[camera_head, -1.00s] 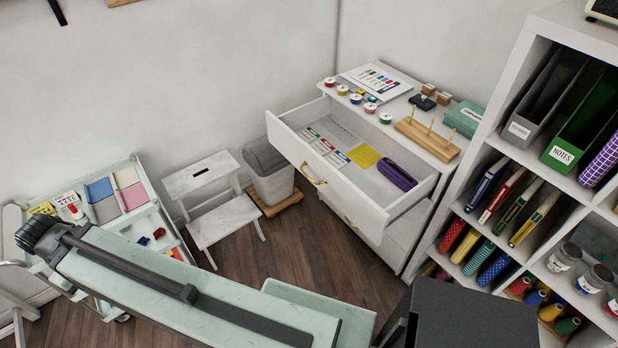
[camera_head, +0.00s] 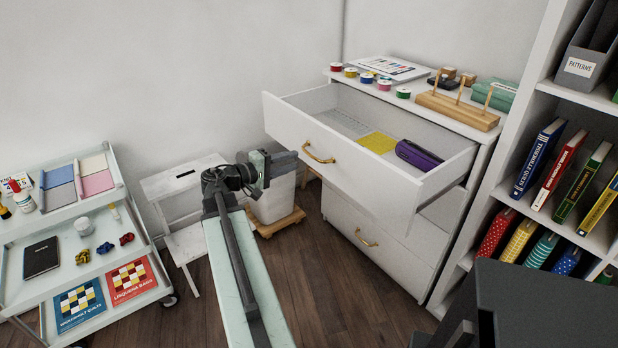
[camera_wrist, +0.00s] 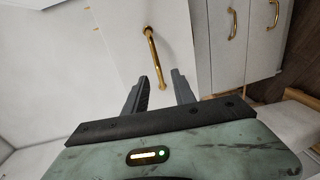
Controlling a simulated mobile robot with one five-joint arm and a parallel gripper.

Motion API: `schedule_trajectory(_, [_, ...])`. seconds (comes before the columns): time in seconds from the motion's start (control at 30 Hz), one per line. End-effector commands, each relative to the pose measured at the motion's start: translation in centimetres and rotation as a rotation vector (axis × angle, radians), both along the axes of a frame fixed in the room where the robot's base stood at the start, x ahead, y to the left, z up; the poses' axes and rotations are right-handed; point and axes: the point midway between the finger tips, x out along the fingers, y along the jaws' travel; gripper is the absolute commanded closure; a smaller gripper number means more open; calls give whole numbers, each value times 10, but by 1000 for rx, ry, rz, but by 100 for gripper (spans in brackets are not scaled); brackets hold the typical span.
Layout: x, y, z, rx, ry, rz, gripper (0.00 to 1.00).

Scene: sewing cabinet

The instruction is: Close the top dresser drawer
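The top dresser drawer (camera_head: 350,165) is pulled well out of the white dresser (camera_head: 450,215). Its white front has a gold handle (camera_head: 319,154). Inside lie a yellow sheet (camera_head: 377,142) and a purple case (camera_head: 417,155). My gripper (camera_head: 284,158) is just left of the drawer front in the head view, pointing toward it. In the wrist view, my gripper (camera_wrist: 161,76) has two dark fingers standing apart with an empty gap. A gold handle (camera_wrist: 151,45) on a white front lies just beyond the fingertips; I cannot tell whether they touch it.
Lower drawers with a gold handle (camera_head: 366,238) are shut. A step stool (camera_head: 185,190) and a bin (camera_head: 274,203) stand left of the dresser. A cart (camera_head: 75,290) is at far left, a bookshelf (camera_head: 515,100) at right. Floor (camera_head: 345,290) before the dresser is clear.

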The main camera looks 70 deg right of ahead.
Motion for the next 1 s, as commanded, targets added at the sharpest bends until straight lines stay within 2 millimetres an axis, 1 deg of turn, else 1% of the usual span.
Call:
schedule_trajectory(0.03, [-3, -2, -1, -7, 7, -4, 68])
schedule_trajectory(0.17, [-4, -4, 2, -10, 10, -4, 68])
schedule_trajectory(0.23, [-8, -10, 1, -9, 10, -4, 68])
schedule_trajectory(0.5, [-34, -51, -5, -8, 10, -5, 68])
schedule_trajectory(0.6, [-40, -61, -7, -7, 10, -3, 68])
schedule_trajectory(0.73, [-44, -66, -7, -7, 9, -2, 68])
schedule_trajectory(0.93, [-44, -66, -7, -7, 9, -1, 68])
schedule_trajectory(0.97, [-44, -66, -7, -7, 9, -1, 71])
schedule_trajectory(1.0, [-43, -66, -7, -7, 9, -1, 82])
